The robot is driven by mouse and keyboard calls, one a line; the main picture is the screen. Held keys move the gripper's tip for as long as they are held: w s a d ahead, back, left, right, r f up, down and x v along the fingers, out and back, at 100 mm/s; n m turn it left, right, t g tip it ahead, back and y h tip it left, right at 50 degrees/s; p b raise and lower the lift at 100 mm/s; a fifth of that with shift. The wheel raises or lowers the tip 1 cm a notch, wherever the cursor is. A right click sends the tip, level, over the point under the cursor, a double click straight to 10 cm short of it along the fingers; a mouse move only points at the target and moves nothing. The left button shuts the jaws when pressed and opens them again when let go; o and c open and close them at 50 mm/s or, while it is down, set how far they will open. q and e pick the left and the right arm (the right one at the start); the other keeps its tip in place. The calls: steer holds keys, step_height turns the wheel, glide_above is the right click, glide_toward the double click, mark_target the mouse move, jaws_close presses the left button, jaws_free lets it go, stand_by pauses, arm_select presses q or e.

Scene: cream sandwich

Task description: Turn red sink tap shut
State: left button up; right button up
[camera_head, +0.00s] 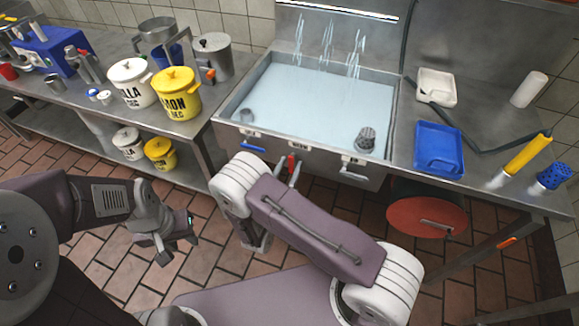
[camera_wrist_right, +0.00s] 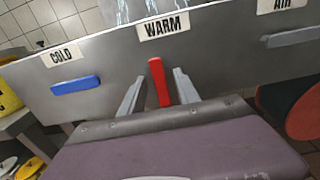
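The red tap lever (camera_wrist_right: 160,83) stands nearly upright under the WARM label on the sink's front panel. It also shows small in the head view (camera_head: 291,164). My right gripper (camera_wrist_right: 159,88) is open, with one finger on each side of the red lever and visible gaps between. The sink (camera_head: 228,108) is full of water, and several streams (camera_head: 326,42) fall into it from the back. My left gripper (camera_head: 180,250) hangs low at the left, over the floor, apart from the sink; its fingers look spread and empty.
A blue lever (camera_wrist_right: 76,85) under COLD is left of the red one. Another lever (camera_wrist_right: 290,37) under AIR is to the right. A metal cup (camera_head: 366,138) is in the sink. A red round object (camera_head: 427,216) hangs below the counter. Floor is clear around my left gripper.

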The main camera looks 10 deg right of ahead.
jaws_close()
stand_by(1.3)
